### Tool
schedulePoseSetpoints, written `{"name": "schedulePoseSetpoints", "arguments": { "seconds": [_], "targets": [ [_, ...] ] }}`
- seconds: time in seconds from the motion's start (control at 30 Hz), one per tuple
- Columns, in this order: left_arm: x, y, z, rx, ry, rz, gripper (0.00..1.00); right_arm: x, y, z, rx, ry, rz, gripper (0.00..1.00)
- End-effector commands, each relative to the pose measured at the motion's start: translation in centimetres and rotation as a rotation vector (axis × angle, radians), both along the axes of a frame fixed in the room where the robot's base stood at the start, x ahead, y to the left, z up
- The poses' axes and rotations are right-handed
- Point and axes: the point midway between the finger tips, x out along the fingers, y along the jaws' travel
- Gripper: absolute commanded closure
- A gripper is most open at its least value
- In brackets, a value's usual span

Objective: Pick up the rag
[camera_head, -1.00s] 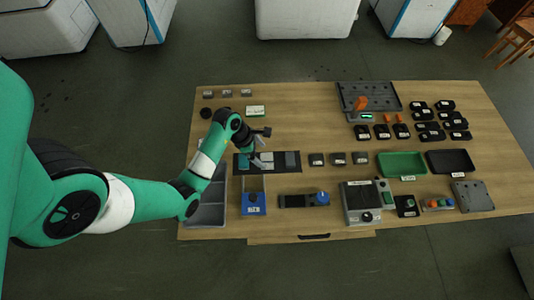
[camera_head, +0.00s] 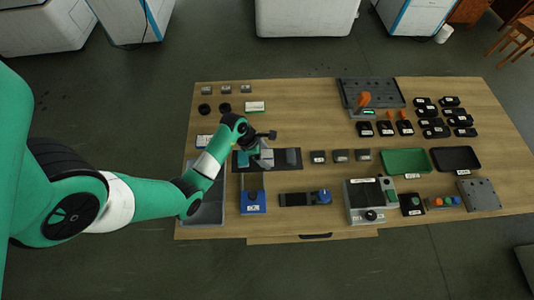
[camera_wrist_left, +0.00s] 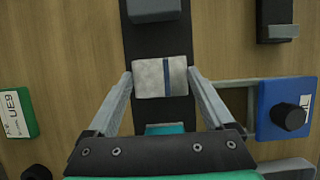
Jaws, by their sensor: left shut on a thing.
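The rag (camera_wrist_left: 162,78) is a pale grey folded piece with a dark blue stripe. In the left wrist view it sits between the two fingertips of my left gripper (camera_wrist_left: 163,76), which is shut on it. In the head view the rag (camera_head: 267,158) shows small and pale under my left gripper (camera_head: 262,153), over the dark strip (camera_head: 277,157). I cannot tell whether it is clear of the strip. My right gripper is not in view.
A teal piece (camera_head: 242,159) and a dark grey block (camera_head: 291,157) flank the rag on the strip. A blue box (camera_head: 253,203) stands in front, and a grey tray (camera_head: 205,213) lies left under my arm. Small grey blocks (camera_head: 340,155) stand right; bare wood lies behind them.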

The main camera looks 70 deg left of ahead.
Motion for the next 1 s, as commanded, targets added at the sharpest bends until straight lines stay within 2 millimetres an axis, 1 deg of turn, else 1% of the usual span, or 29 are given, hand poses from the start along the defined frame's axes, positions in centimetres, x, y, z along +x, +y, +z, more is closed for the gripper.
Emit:
{"name": "schedulePoseSetpoints", "arguments": {
  "seconds": [0.17,0.27,0.37,0.47,0.5,0.53,0.57,0.73,0.77,0.8,0.87,0.9,0.93,1.0],
  "targets": [
    [0.0,0.0,0.0,0.0,0.0,0.0,0.67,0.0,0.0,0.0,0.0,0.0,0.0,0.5],
    [0.0,0.0,0.4,0.0,0.0,0.0,0.67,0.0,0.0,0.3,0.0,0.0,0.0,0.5],
    [0.0,0.0,1.3,0.001,-0.001,0.0,0.67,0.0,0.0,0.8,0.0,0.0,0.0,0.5],
    [0.1,0.1,2.8,0.001,-0.002,0.001,0.67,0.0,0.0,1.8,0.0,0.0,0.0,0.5],
    [0.1,0.0,3.7,0.002,-0.003,0.0,0.67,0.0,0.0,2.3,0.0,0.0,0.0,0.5],
    [-0.1,-0.3,4.2,0.001,-0.002,-0.001,0.67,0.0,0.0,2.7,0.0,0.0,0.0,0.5],
    [-0.4,-0.9,4.8,0.001,-0.002,-0.003,0.67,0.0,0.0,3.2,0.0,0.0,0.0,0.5],
    [-2.2,-4.5,9.8,0.0,-0.002,-0.005,0.67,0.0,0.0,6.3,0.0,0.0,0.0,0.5],
    [-2.6,-5.3,10.5,0.0,-0.001,-0.006,0.67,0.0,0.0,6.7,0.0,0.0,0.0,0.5],
    [-3.3,-6.7,10.7,-0.002,0.002,-0.008,0.67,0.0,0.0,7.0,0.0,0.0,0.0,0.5],
    [-4.1,-8.4,11.5,-0.002,0.002,-0.008,0.67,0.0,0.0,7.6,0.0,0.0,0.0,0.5],
    [-4.5,-9.2,11.2,0.001,-0.001,-0.007,0.67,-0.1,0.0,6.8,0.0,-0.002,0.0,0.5],
    [-4.5,-9.4,10.4,0.003,-0.006,-0.006,0.67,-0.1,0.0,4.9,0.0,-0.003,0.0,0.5],
    [-4.9,-10.2,10.9,0.002,-0.006,-0.004,0.67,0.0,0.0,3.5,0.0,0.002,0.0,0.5]
  ]
}}
